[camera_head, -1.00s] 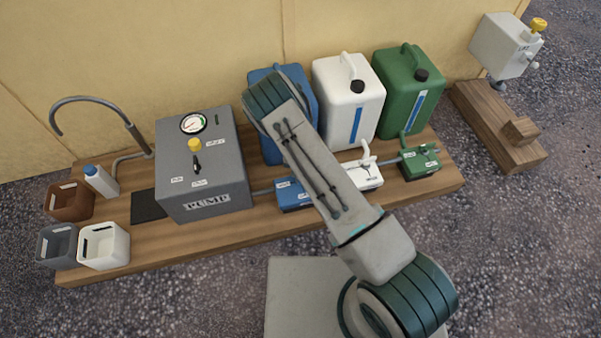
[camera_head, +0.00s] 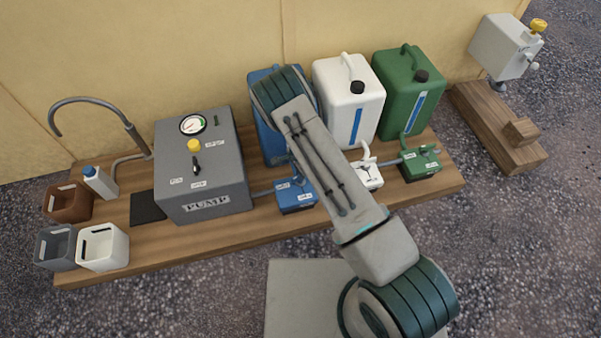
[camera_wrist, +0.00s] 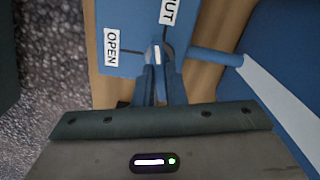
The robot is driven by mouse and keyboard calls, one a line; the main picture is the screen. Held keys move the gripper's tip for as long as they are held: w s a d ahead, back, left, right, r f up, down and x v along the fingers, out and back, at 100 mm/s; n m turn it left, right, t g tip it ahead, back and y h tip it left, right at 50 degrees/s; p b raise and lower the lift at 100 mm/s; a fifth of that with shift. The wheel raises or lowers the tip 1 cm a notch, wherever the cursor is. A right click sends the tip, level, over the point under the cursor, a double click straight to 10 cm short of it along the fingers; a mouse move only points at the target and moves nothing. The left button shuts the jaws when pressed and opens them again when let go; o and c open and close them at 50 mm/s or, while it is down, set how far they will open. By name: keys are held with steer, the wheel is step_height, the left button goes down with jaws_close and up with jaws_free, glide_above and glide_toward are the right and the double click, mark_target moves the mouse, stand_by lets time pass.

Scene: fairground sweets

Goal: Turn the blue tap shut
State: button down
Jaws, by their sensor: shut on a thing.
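The blue tap (camera_head: 296,197) is a small blue block with white labels on the wooden bench, in front of the blue can (camera_head: 266,138). In the wrist view the tap's body (camera_wrist: 128,62) fills the upper middle, with an OPEN label on the left and a partly cut-off label ending in "UT" at upper right. My gripper (camera_wrist: 157,70) is shut on the tap's handle (camera_wrist: 155,54), which shows as a light strip between the fingertips. The fingers hide much of the handle. In the head view my arm covers the gripper.
The white tap (camera_head: 370,178) and green tap (camera_head: 420,165) stand to the right, before the white can (camera_head: 348,100) and green can (camera_head: 408,92). The grey pump (camera_head: 203,175) is close on the left. A pipe (camera_wrist: 214,57) leaves the blue tap.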

steer(key=shift+a+m, duration=0.2)
steer(key=shift+m, duration=1.3)
steer(key=c, duration=1.5)
jaws_free()
steer(key=shift+a, duration=0.1)
steer(key=shift+d, duration=0.2)
step_height(320, 180, up, 14)
steer(key=p, duration=0.4)
steer(key=shift+f, duration=0.1)
